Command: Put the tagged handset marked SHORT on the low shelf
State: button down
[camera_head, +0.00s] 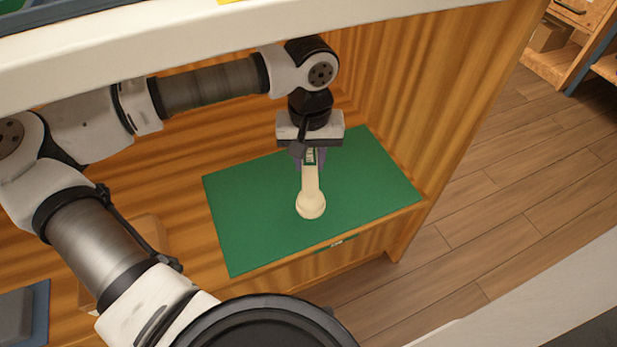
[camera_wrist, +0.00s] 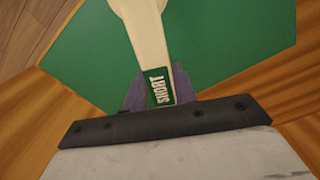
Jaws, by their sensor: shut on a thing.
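The cream handset (camera_head: 311,192) is over the green mat on the low shelf in the head view. In the wrist view the handset (camera_wrist: 148,38) carries a green tag (camera_wrist: 159,91) reading SHORT. My gripper (camera_head: 310,163) points down at the mat, its purple fingers shut on the tagged part of the handset. The wrist view shows the fingers (camera_wrist: 159,88) on both sides of the tag. The green mat (camera_head: 240,225) lies flat on the wooden low shelf (camera_head: 290,257). I cannot tell whether the handset touches the mat. Its far end is partly hidden by my gripper.
A pale counter top (camera_head: 130,50) runs above the shelf, over my arm. A wooden side panel (camera_head: 420,110) stands right of the mat. A blue and grey item (camera_head: 22,310) is at the lower left. The mat around the handset is bare.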

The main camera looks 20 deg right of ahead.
aim_at(309, 157)
jog(key=shift+f+b, duration=1)
jog(key=shift+f, duration=1.65)
jog(key=shift+f, duration=0.25)
jog(key=c, duration=1.1)
grip_release()
jog(key=shift+r, duration=0.1)
notch_tip(309, 157, up, 12)
jog(key=p, duration=0.5)
jog(key=shift+r, duration=0.15)
